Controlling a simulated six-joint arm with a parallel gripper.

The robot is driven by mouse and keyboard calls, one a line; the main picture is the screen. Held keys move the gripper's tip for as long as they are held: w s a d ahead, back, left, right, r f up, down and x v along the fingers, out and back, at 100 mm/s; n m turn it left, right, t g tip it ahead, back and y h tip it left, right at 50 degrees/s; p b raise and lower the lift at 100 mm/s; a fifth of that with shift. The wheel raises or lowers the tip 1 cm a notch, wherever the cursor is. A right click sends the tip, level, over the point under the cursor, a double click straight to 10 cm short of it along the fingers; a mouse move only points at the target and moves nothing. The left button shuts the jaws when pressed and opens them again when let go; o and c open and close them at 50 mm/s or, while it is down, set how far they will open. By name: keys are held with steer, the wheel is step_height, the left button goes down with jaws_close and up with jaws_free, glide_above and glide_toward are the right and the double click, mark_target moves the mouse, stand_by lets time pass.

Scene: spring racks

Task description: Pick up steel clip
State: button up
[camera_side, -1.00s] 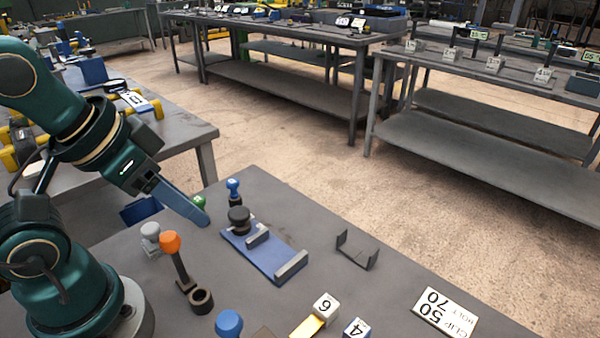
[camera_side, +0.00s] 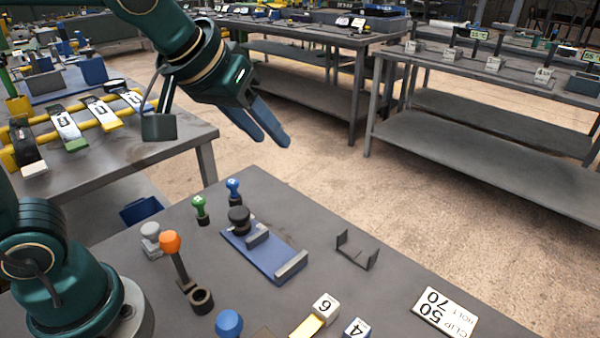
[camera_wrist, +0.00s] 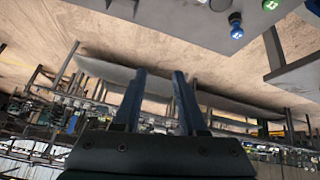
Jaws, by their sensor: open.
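A dark grey U-shaped piece with two upright ends (camera_side: 357,251), which looks like the steel clip, lies on the near table right of the blue fixture. My gripper (camera_side: 276,141) is raised high above the far edge of the table, well away from that piece. Its two blue fingers are apart and hold nothing. In the wrist view the open fingers (camera_wrist: 160,74) point out over the floor and other benches, and the clip does not show there.
A blue fixture (camera_side: 270,262) with a black knob (camera_side: 239,217) stands mid-table. A number card (camera_side: 444,312) and numbered blocks (camera_side: 326,306) lie at the front. The table around the clip is clear.

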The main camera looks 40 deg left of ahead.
steer(key=w+d+f, duration=0.2)
steer(key=w+d, duration=0.1)
steer(key=w, duration=0.2)
steer(key=m+g, duration=0.1)
glide_above(374, 251)
steer(key=a, duration=0.3)
step_height(374, 251, down, 8)
steer(key=shift+m+g, duration=0.8)
steer(key=shift+g, duration=0.1)
steer(key=d+f, duration=0.1)
steer(key=f, duration=0.1)
steer(key=s+d+f, duration=0.1)
steer(key=f, duration=0.1)
steer(key=d+f, duration=0.1)
steer(key=f, duration=0.1)
steer(key=shift+s+f, duration=0.25)
steer(key=shift+s, duration=0.15)
steer(key=shift+x, duration=2.4)
steer(key=shift+d, duration=0.1)
jaws_close()
